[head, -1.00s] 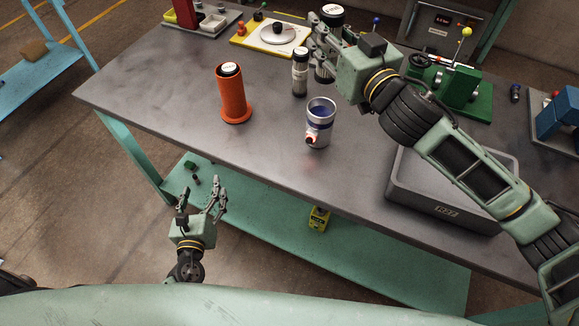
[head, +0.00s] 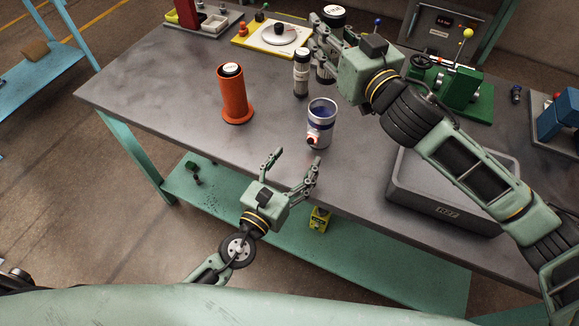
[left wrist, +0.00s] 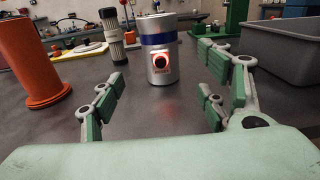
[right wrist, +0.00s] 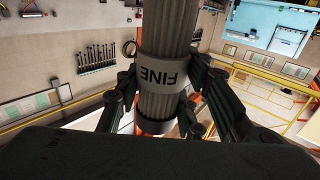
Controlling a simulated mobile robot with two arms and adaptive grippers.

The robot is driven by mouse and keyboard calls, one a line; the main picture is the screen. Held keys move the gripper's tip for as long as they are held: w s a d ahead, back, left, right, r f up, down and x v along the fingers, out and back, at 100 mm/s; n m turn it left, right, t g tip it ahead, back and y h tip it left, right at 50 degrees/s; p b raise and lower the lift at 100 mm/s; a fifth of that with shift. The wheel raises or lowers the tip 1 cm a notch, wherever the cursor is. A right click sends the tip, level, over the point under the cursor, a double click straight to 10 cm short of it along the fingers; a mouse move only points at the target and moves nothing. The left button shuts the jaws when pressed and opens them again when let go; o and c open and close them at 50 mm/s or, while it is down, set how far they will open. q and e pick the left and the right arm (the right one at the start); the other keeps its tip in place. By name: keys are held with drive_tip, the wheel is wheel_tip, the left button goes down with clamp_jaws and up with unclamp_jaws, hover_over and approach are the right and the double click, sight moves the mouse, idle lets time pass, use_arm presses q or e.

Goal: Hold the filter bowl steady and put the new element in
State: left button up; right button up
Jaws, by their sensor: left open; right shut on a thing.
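In the left wrist view the bowl (left wrist: 160,62) is ahead, centred between the fingers. My left gripper (head: 296,166) is open and empty at the bench's front edge, apart from the bowl. My right gripper (head: 322,46) is shut on a pleated filter element (head: 325,72), above the bench behind the bowl. In the right wrist view this element (right wrist: 163,70) has a grey band reading FINE.
A second pleated element (head: 301,76) stands behind the bowl. An orange flanged cylinder (head: 234,100) stands to its left. A grey bin (head: 440,207) sits at the right front. A green fixture (head: 462,90) stands at the back right.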

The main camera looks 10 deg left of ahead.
sight(309, 141)
use_arm(q)
drive_tip(key=x, duration=1)
drive_tip(key=shift+w, duration=0.25)
drive_tip(key=shift+c, duration=0.3)
drive_tip(key=c, duration=1.6)
use_arm(e)
drive_tip(key=shift+w+f+n+g+y, duration=0.2)
drive_tip(key=shift+f+n+g+y, duration=0.3)
drive_tip(key=shift+f, duration=0.15)
drive_tip(key=shift+w+f+n+g+y, duration=0.2)
drive_tip(key=shift+f+n+g+y, duration=0.15)
drive_tip(key=shift+f+n+y, duration=0.25)
drive_tip(key=shift+w+f+n+g+y, duration=0.25)
drive_tip(key=shift+f+g+y, duration=0.2)
drive_tip(key=shift+f, duration=0.25)
drive_tip(key=shift+d+f+n+g+y, duration=0.25)
drive_tip(key=shift+d+f+g+y, duration=0.1)
drive_tip(key=shift+f, duration=0.25)
wheel_tip(309, 141, down, 10)
drive_tip(key=shift+r, duration=0.25)
